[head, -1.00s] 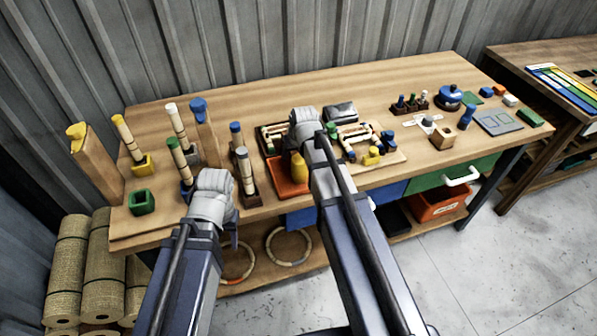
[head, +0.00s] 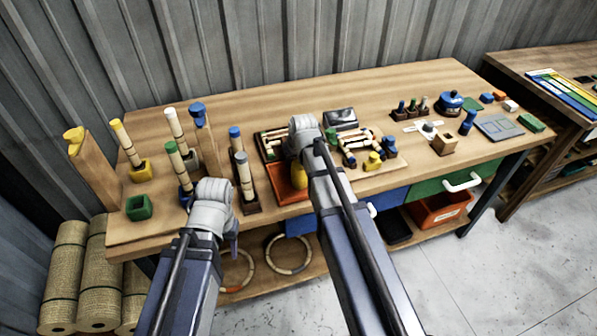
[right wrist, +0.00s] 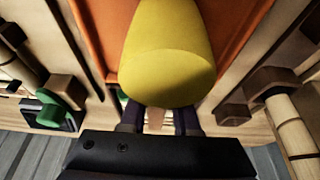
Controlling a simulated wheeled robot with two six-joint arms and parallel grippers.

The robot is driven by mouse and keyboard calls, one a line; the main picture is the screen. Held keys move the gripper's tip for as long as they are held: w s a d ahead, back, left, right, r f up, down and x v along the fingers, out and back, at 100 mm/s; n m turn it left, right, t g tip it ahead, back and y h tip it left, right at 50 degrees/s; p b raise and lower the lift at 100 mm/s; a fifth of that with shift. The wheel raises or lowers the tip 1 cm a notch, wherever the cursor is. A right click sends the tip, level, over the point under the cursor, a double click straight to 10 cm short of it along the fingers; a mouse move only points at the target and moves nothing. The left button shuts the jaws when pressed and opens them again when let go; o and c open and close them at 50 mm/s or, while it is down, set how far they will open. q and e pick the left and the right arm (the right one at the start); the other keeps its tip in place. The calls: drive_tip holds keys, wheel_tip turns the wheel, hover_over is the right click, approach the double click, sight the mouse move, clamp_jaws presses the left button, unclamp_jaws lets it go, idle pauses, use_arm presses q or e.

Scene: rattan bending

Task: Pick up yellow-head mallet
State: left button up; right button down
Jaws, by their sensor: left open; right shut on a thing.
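The yellow-head mallet (head: 299,174) shows beside my right arm in the head view, over the orange tray (head: 287,196). In the right wrist view its rounded yellow head (right wrist: 168,52) is large in the middle, and a short piece of light handle shows below it. My right gripper (right wrist: 157,118) is shut on this handle, just under the head. In the head view the right fingers are hidden behind the arm. Whether the mallet is clear of the tray I cannot tell. My left gripper (head: 235,242) is open and empty in front of the bench edge; its fingers are partly hidden.
Upright poles in coloured blocks, a green cup (head: 139,208) and a wooden post with a blue top (head: 199,112) crowd the bench's left side. A wooden block (head: 445,144) and a blue round pot (head: 450,103) stand at right. The bench's back middle is clear.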

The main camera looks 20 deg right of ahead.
drive_tip(key=shift+r, duration=0.1)
idle(0.6)
wheel_tip(320, 180, up, 10)
drive_tip(key=p, duration=1)
drive_tip(key=shift+d, duration=0.1)
